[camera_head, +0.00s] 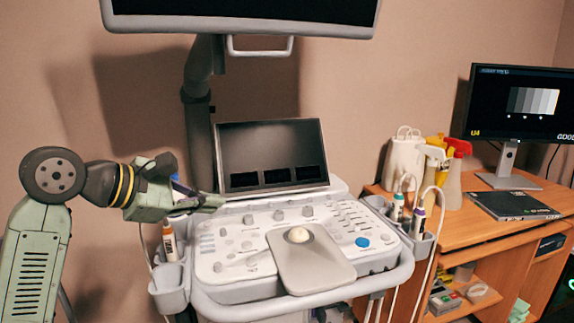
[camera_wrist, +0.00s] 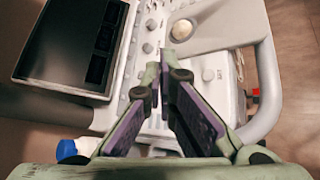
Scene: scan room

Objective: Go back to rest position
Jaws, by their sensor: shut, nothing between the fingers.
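My gripper (camera_head: 222,201) reaches in from the left, over the left edge of an ultrasound machine's control panel (camera_head: 235,262). In the wrist view my gripper (camera_wrist: 163,55) points down at the panel, with its fingertips close together and nothing between them. The fingers are green with purple inner pads. My arm (camera_head: 108,184) comes from the lower left and stretches toward the machine. From these views I cannot tell whether the fingertips touch the panel.
A tilted touch screen (camera_head: 271,155) stands right behind the panel, close to my gripper. A large monitor (camera_head: 240,14) hangs above. Probes (camera_head: 418,222) hang at the right. A wooden desk (camera_head: 480,235) with a monitor (camera_head: 520,103) stands further right.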

